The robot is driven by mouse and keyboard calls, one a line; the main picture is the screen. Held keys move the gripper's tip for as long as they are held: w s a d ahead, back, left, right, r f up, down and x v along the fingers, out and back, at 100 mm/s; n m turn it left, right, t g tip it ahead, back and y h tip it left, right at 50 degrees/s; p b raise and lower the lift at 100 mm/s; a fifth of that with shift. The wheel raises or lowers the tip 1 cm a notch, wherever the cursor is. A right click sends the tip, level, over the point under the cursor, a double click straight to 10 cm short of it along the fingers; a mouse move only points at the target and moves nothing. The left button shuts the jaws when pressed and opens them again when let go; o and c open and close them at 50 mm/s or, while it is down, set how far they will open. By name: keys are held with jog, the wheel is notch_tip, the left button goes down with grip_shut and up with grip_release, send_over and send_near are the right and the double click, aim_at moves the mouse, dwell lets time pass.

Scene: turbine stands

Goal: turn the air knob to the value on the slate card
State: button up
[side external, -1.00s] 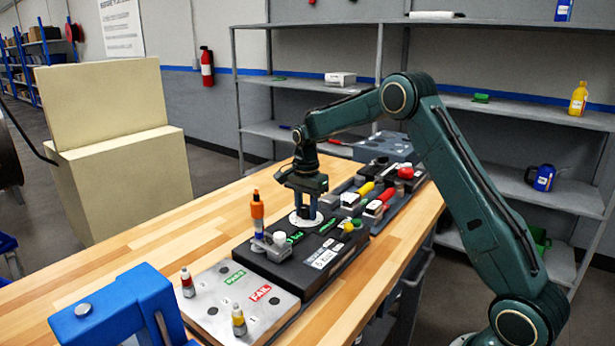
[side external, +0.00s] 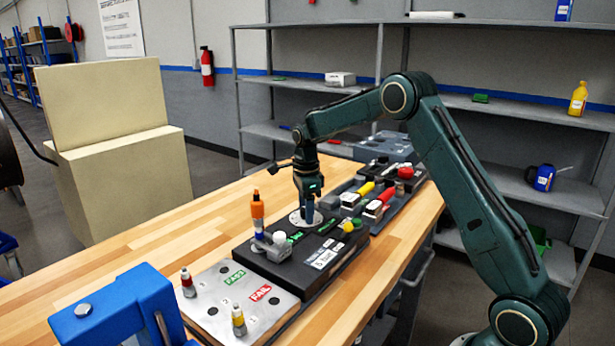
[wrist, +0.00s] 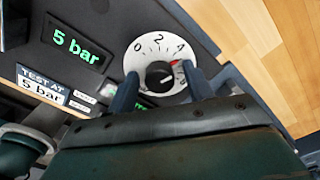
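The air knob (wrist: 159,77) is black and sits at the centre of a round white dial (wrist: 136,58). The figures 0, 2 and 4 show on the dial, and a red mark lies near the 4. The knob's exact setting is hard to read. My gripper (wrist: 161,74) is open, with one finger on each side of the knob and visible gaps between. In the side view my gripper (side external: 308,216) points down over the dial plate (side external: 294,219). A card (wrist: 42,85) reads "TEST AT 5 bar". A display (wrist: 78,42) shows "5 bar" in green.
An orange-topped tool (side external: 258,212) stands close to the left of my gripper. A metal plate with PASS and FAIL labels (side external: 215,305) holds small bottles. Red and yellow handles (side external: 376,206) lie to the right. The wooden bench (side external: 150,240) is clear on the left.

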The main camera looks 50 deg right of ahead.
jog(key=shift+o, duration=0.7)
jog(key=shift+r, duration=0.1)
jog(key=shift+r, duration=2.4)
jog(key=shift+c, duration=1.1)
jog(key=shift+n, duration=0.3)
